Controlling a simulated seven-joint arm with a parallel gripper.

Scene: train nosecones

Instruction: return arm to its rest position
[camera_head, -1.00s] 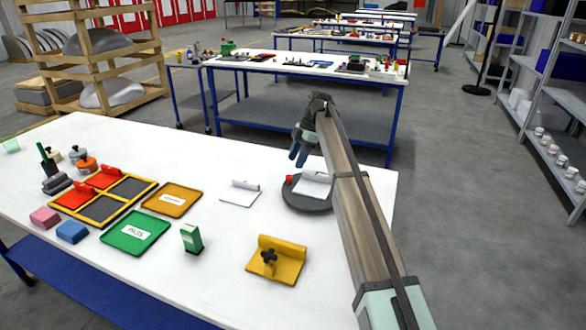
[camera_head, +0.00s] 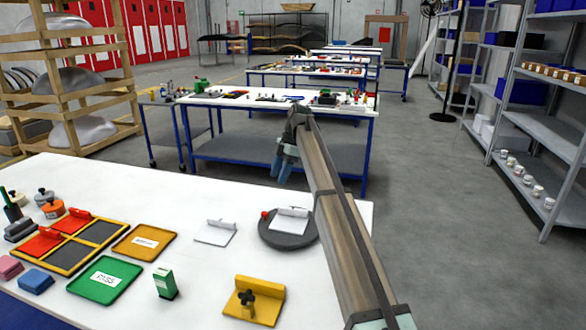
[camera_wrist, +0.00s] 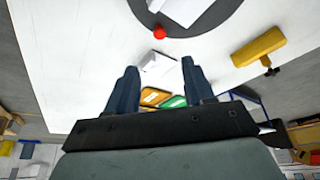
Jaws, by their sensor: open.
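My gripper (camera_head: 281,168) is above the far right part of the white table (camera_head: 200,190), near its far edge. Its two blue fingers point down, apart and empty. In the wrist view my gripper (camera_wrist: 162,88) also shows open with nothing between the fingers. My arm runs from the lower right up to it. The round dark plate (camera_head: 288,239) with a white piece (camera_head: 290,221) and a red knob (camera_head: 265,214) lies on the table below and in front of the gripper, apart from it.
On the table are a yellow bracket with a black knob (camera_head: 254,300), a green tray (camera_head: 105,279), an orange tray (camera_head: 145,242), a green box (camera_head: 165,284) and a yellow-framed tray (camera_head: 70,243) with red pieces. Shelves (camera_head: 560,130) stand at the right; open floor lies between.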

